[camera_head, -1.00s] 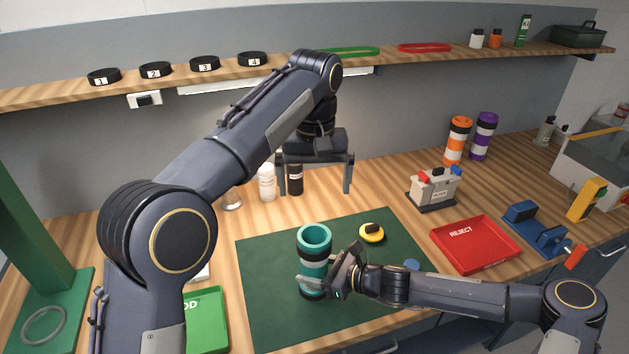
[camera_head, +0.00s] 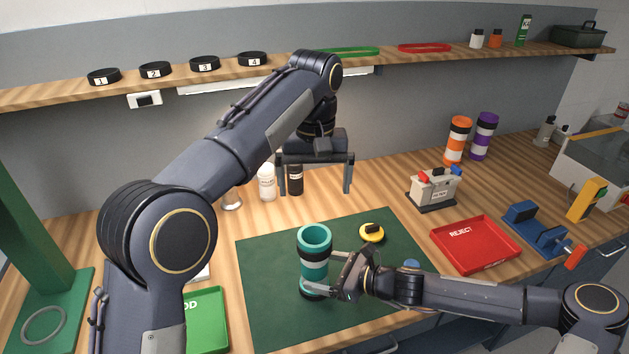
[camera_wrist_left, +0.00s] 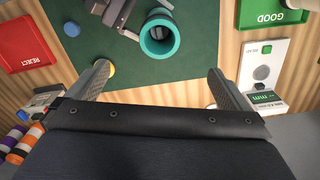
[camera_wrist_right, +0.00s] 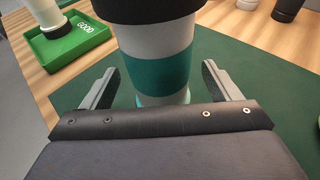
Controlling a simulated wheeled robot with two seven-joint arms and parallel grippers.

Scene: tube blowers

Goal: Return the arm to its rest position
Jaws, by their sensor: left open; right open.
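My right gripper (camera_head: 345,273) is open low over the green mat (camera_head: 262,300). Its fingers point at the teal and white tube blower (camera_head: 314,240), which stands upright on the mat. In the right wrist view the tube (camera_wrist_right: 160,75) stands just beyond and between the open fingertips (camera_wrist_right: 160,85), with no clear contact. My left gripper (camera_head: 315,185) is open and empty, raised above the back of the bench. In the left wrist view the tube's open teal top (camera_wrist_left: 160,35) shows beyond the left fingers (camera_wrist_left: 158,75).
A yellow round tool (camera_head: 371,233) lies on the mat. A red REJECT tray (camera_head: 475,246) is at right, a green GOOD tray (camera_head: 207,322) at front left. White and black bottles stand behind the mat. Orange (camera_head: 457,141) and purple (camera_head: 484,137) tubes stand at the back right.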

